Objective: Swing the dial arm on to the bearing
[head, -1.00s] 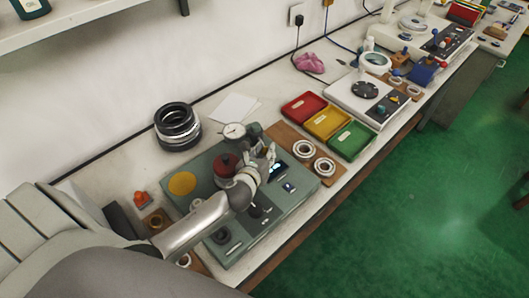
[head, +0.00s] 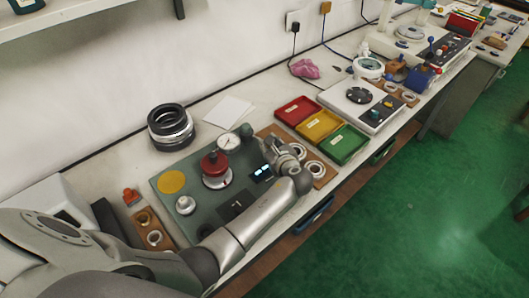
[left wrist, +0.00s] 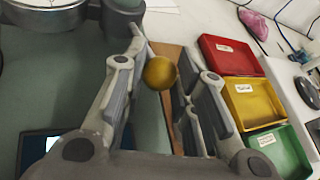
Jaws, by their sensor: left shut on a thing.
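The round white dial (head: 229,142) stands on the grey-green fixture plate (head: 165,205), behind and right of the red-topped part (head: 213,163). A pale ring (head: 217,180) shows under that red top. A dark post (head: 246,134) is just right of the dial. My left gripper (head: 276,150) is at the plate's right edge, right of the dial. In the left wrist view, a brass ball knob (left wrist: 159,73) sits between the fingers of my left gripper (left wrist: 163,70), which is shut on it. The dial arm itself is mostly hidden. My right gripper is not in view.
Bearing rings (head: 317,169) lie on a brown board beside my gripper. Red (head: 298,110), yellow (head: 318,126) and green (head: 342,145) trays stand right of it. Black rings (head: 171,128) are stacked at the back left. White paper (head: 229,111) lies behind the dial.

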